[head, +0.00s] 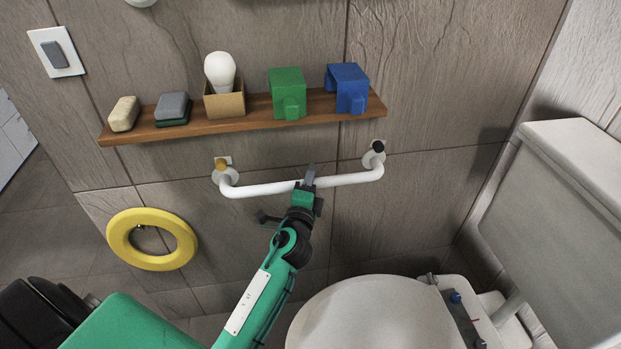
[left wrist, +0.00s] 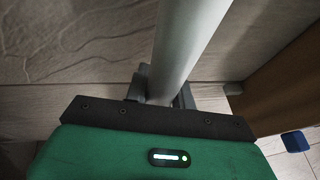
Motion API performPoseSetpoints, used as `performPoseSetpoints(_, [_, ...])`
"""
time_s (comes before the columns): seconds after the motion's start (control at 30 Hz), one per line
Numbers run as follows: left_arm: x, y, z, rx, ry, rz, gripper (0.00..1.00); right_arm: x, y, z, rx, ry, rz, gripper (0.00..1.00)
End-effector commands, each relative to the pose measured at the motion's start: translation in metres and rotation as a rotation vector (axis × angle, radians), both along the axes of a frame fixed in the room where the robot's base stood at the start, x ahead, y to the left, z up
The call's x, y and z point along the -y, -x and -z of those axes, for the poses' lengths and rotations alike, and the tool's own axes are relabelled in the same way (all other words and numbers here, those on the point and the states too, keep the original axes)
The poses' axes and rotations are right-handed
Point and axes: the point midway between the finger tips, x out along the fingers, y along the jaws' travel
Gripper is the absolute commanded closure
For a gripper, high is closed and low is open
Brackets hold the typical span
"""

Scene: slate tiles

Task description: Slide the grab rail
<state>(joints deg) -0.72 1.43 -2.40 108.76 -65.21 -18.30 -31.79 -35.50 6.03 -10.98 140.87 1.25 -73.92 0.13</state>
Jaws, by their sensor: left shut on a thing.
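The white grab rail (head: 258,189) is fixed low on the tiled wall below the shelf, with a round mount at each end. My left gripper (head: 308,178) is shut on the rail a little right of its middle. In the left wrist view the rail (left wrist: 187,45) runs up from between the jaws (left wrist: 160,90). The part inside the jaws is hidden. My right gripper does not show in either view.
A wooden shelf (head: 243,118) above the rail holds several items, including a light bulb (head: 220,72), a green block (head: 287,93) and a blue block (head: 347,88). A yellow ring (head: 119,236) hangs at left. A toilet (head: 375,315) stands at right.

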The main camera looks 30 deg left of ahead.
Motion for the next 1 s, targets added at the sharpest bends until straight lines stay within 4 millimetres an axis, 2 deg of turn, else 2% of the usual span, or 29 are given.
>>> performPoseSetpoints(0.03, [-0.001,-0.001,-0.007,0.013,-0.003,0.000,1.00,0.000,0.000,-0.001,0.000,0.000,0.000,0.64])
performPoseSetpoints(0.1, [-0.001,-0.001,-0.008,0.014,-0.003,0.000,1.00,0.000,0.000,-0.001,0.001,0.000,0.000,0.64])
performPoseSetpoints(0.13, [-0.001,-0.001,-0.008,0.014,-0.003,0.000,0.73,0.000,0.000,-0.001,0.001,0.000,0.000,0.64])
performPoseSetpoints(0.23, [-0.001,-0.001,-0.008,0.014,-0.003,0.000,0.53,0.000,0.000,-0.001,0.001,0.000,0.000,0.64])
performPoseSetpoints(0.53, [0.000,0.000,-0.004,0.008,-0.002,0.001,0.53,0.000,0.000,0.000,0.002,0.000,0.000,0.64])
performPoseSetpoints(0.67, [0.002,0.008,-0.001,0.006,-0.001,0.001,0.53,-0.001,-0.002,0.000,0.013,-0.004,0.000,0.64])
performPoseSetpoints(0.77, [0.005,0.021,0.002,0.006,-0.002,0.000,0.53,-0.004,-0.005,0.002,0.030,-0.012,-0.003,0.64])
performPoseSetpoints(1.0, [0.016,0.066,0.012,0.004,0.001,0.000,0.53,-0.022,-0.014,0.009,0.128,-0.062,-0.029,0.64])
